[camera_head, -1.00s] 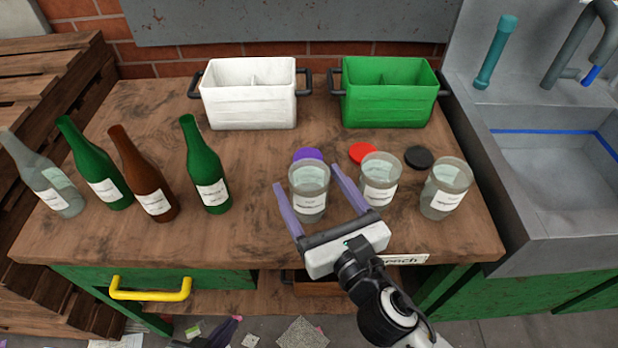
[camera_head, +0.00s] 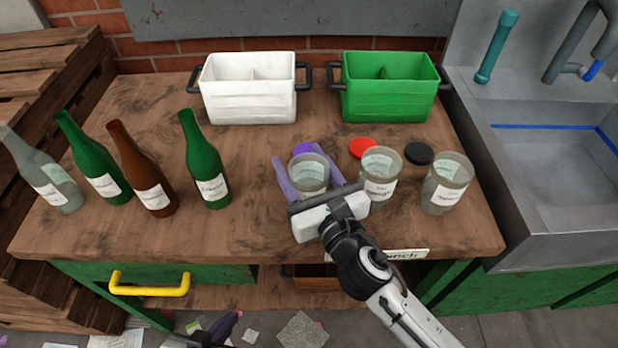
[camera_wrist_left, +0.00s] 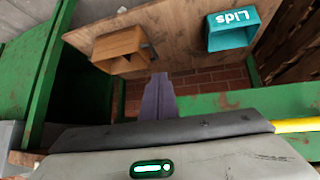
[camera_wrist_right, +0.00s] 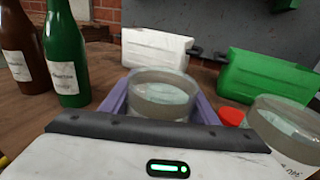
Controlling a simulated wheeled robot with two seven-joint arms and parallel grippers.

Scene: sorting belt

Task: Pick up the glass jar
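Three clear glass jars with white labels stand in a row on the right part of the bench: a left jar (camera_head: 309,174), a middle jar (camera_head: 380,174) and a right jar (camera_head: 446,184). My right gripper (camera_head: 302,168) has its purple fingers on both sides of the left jar and looks shut on it. The left jar (camera_wrist_right: 163,97) also shows between the fingers in the right wrist view, upright. Its lower part is hidden by the gripper.
Purple, red (camera_head: 362,148) and black (camera_head: 418,153) lids lie behind the jars. A white bin (camera_head: 248,108) and a green bin (camera_head: 387,104) stand at the back. Several bottles (camera_head: 205,170) stand left. A sink (camera_head: 560,190) is right. The bench centre is clear.

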